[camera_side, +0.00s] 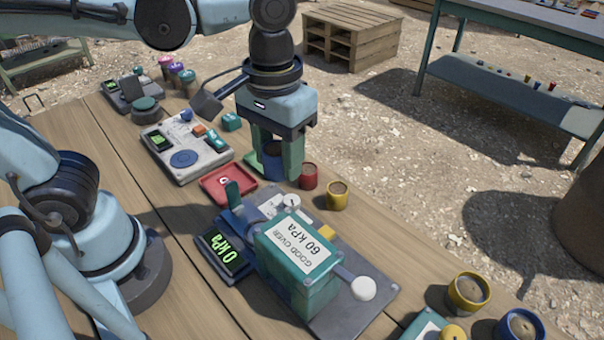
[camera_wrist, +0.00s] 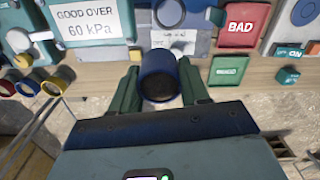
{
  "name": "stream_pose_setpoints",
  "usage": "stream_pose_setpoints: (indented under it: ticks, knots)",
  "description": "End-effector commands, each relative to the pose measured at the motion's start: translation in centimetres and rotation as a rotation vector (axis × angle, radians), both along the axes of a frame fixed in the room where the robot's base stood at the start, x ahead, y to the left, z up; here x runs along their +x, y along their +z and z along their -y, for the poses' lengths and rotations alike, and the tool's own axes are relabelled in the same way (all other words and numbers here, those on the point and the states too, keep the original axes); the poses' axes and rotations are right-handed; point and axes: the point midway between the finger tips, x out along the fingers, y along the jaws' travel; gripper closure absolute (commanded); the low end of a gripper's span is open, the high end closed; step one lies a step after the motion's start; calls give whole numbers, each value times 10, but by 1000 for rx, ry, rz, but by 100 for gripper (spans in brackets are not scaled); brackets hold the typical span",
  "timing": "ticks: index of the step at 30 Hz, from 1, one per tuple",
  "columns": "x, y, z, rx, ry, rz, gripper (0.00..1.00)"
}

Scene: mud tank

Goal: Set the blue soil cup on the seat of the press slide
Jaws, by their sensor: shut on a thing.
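My gripper (camera_side: 274,165) is shut on the blue soil cup (camera_side: 272,161), with green fingers on either side of it. In the wrist view the blue cup (camera_wrist: 158,84) sits between the fingers, its dark round end facing the camera. In the side view the fingers partly hide the cup. It is apart from the press (camera_side: 295,262), toward the back edge of the table. The press slide's seat is hard to make out; a blue ring (camera_wrist: 169,12) shows on the press in the wrist view. The press display (camera_side: 226,253) reads 0 kPa.
A red cup (camera_side: 308,176) and a yellow cup (camera_side: 337,195) stand close to the right of my gripper. A red BAD tray (camera_side: 213,195) lies to its left. A control panel (camera_side: 185,150) stands farther left. More cups (camera_side: 468,293) stand at the lower right.

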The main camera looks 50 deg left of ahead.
Motion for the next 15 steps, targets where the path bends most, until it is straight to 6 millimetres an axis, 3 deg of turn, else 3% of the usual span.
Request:
stream_pose_setpoints:
  ticks: [9,15]
  knots:
    - [-34,-12,-21,0,90,0,87]
    - [-32,-37,-20,0,86,0,87]
